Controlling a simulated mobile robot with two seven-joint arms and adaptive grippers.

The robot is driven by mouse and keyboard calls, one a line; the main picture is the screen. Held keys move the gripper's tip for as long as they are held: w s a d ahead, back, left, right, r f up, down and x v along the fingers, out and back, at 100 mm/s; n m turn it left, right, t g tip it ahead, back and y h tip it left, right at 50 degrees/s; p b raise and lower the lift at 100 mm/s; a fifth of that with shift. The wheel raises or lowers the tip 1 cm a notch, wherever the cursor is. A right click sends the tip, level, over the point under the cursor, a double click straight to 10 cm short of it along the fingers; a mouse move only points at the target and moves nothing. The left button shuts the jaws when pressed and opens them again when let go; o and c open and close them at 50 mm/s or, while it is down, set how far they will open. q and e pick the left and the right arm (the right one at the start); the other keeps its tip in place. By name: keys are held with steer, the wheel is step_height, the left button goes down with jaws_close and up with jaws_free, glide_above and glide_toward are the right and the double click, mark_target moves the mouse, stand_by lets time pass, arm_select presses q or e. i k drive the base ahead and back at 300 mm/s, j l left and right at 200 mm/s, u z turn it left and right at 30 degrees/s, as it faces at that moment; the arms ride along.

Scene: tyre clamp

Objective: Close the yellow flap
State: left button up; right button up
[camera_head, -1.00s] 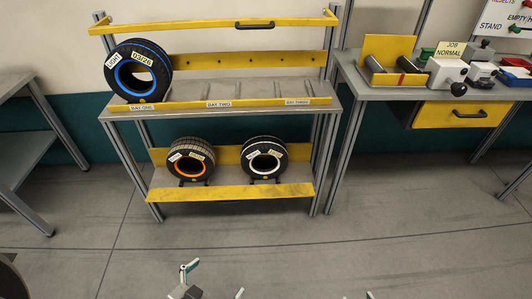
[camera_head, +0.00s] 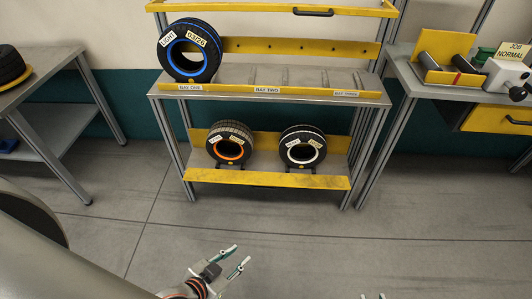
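A yellow flap (camera_head: 260,9) with a black bar handle (camera_head: 313,12) runs across the top of the tyre rack, raised above the upper shelf. A gap shows between it and the yellow back strip (camera_head: 300,47) behind the shelf. My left gripper (camera_head: 236,257) is in front of the rack, low in the picture, with its fingers apart and nothing between them. It is well away from the flap. My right gripper (camera_head: 372,296) shows only as two separate fingertips at the bottom edge; the rest is out of view.
A blue-ringed tyre (camera_head: 174,58) stands in bay one; bays two and three look empty. Orange-ringed (camera_head: 212,155) and white-ringed (camera_head: 286,158) tyres stand below. A bench (camera_head: 420,88) is at right, a table (camera_head: 42,90) with a tyre at left. The floor before the rack is clear.

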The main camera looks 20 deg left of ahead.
mark_target(276, 180)
steer(key=k+j, duration=0.1)
steer(key=j, duration=0.3)
steer(key=k+j+z, duration=0.1)
steer(key=j, duration=0.35)
steer(key=k+j+z, duration=0.1)
steer(key=j, duration=0.3)
steer(key=k+j, duration=0.1)
steer(key=j, duration=0.3)
steer(key=k+j+z, duration=0.1)
steer(key=j, duration=0.3)
steer(key=k+j, duration=0.15)
steer(key=j, duration=0.2)
steer(key=k+j+z, duration=0.15)
steer(key=j, duration=0.7)
steer(key=i+j+z, duration=0.3)
steer(key=i+j, duration=0.75)
steer(key=i, duration=0.1)
